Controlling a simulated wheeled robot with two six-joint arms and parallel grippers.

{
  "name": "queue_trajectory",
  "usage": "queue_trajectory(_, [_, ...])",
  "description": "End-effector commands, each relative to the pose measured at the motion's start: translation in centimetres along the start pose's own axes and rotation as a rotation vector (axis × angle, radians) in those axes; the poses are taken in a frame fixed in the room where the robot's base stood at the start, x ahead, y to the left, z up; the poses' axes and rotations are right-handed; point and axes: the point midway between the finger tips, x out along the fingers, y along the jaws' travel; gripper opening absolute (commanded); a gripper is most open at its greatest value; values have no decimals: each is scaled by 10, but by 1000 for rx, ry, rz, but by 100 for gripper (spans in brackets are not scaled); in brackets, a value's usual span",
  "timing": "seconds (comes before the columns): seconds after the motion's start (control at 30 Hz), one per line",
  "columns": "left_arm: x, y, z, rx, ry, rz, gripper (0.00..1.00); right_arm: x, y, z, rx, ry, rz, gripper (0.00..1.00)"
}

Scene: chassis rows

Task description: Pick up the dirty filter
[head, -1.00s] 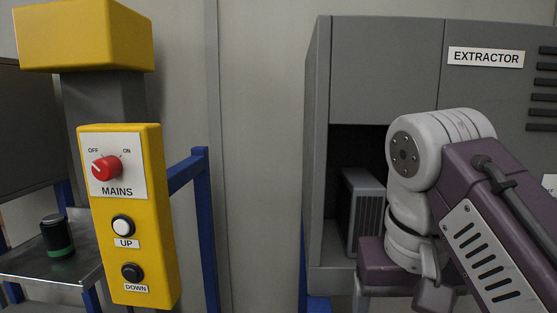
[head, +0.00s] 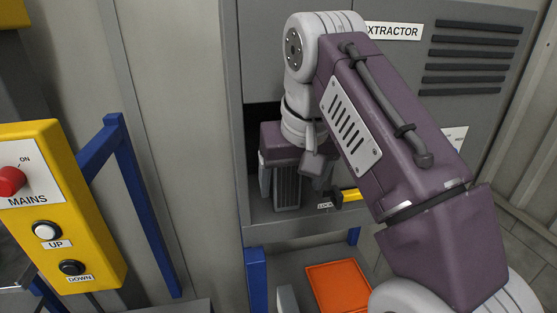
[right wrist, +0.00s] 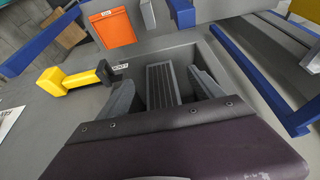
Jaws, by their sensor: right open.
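The filter (head: 287,187), a grey block with a ribbed front, stands in the dark opening of the extractor cabinet (head: 245,150). In the right wrist view the filter (right wrist: 163,84) lies between the two grey fingers of my right gripper (right wrist: 164,92). The fingers are open, one on each side of it, with gaps visible; I cannot tell how deep they reach along it. In the head view my right gripper (head: 281,184) is at the opening, and my wrist hides the filter's upper part. My left gripper is not in view.
A yellow lock handle (head: 350,195) sticks out beside the opening, close to my right wrist. An orange tray (head: 338,284) lies below the cabinet. A blue frame (head: 120,150) and the yellow MAINS control box (head: 62,205) stand at the left.

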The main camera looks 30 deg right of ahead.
Motion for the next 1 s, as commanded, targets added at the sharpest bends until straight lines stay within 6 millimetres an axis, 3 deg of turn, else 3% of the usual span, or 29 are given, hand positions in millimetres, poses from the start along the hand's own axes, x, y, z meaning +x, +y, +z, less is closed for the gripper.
queue_trajectory(0.1, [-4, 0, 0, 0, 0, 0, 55, 1, 0, -6, 1, -1, 1, 76])
queue_trajectory(0.27, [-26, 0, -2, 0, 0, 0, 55, 11, 1, -38, 1, -5, 2, 76])
queue_trajectory(0.4, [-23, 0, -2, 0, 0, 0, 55, 36, 0, -32, -1, -4, 1, 76])
queue_trajectory(0.7, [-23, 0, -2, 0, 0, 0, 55, 45, 0, -32, 0, 0, 0, 76])
queue_trajectory(0.77, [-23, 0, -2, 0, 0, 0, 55, 45, 0, -32, 0, 0, 0, 65])
queue_trajectory(1.0, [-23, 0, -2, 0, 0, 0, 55, 45, 0, -32, 0, 0, 0, 0])
